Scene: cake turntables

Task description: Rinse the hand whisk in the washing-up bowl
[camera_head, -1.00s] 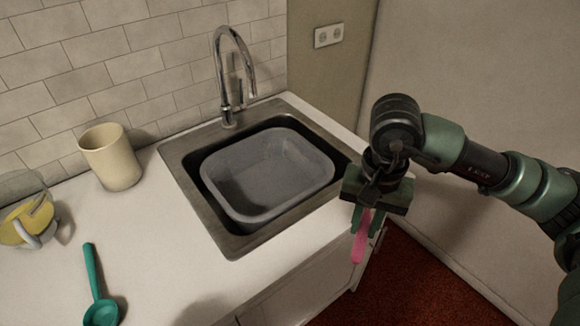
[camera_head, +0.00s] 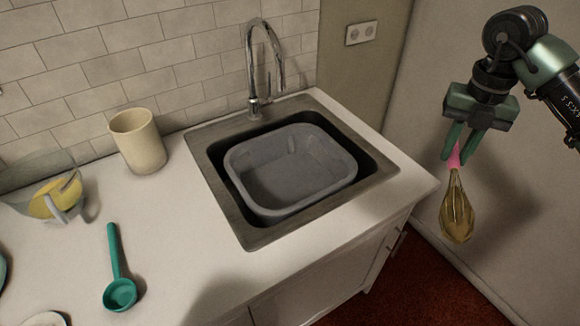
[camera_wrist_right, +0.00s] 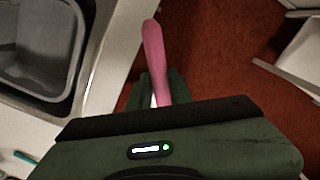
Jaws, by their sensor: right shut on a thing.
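The hand whisk (camera_head: 456,207) has a pink handle and golden wires. My right gripper (camera_head: 455,150) is shut on its handle, and the whisk hangs wires down, to the right of the counter and above the red floor. In the right wrist view the pink handle (camera_wrist_right: 154,60) sticks out past the fingers (camera_wrist_right: 160,90); the wires are hidden there. The grey washing-up bowl (camera_head: 290,207) sits in the sink, left of the whisk and apart from it. Its inside looks grey; I cannot tell whether it holds water. My left gripper is not in view.
A chrome tap (camera_head: 254,75) rises behind the bowl. A cream cup (camera_head: 138,142), a teal scoop (camera_head: 119,292) and a clear bowl with something yellow (camera_head: 55,200) stand on the left counter. The counter's right edge (camera_head: 425,187) lies between sink and whisk.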

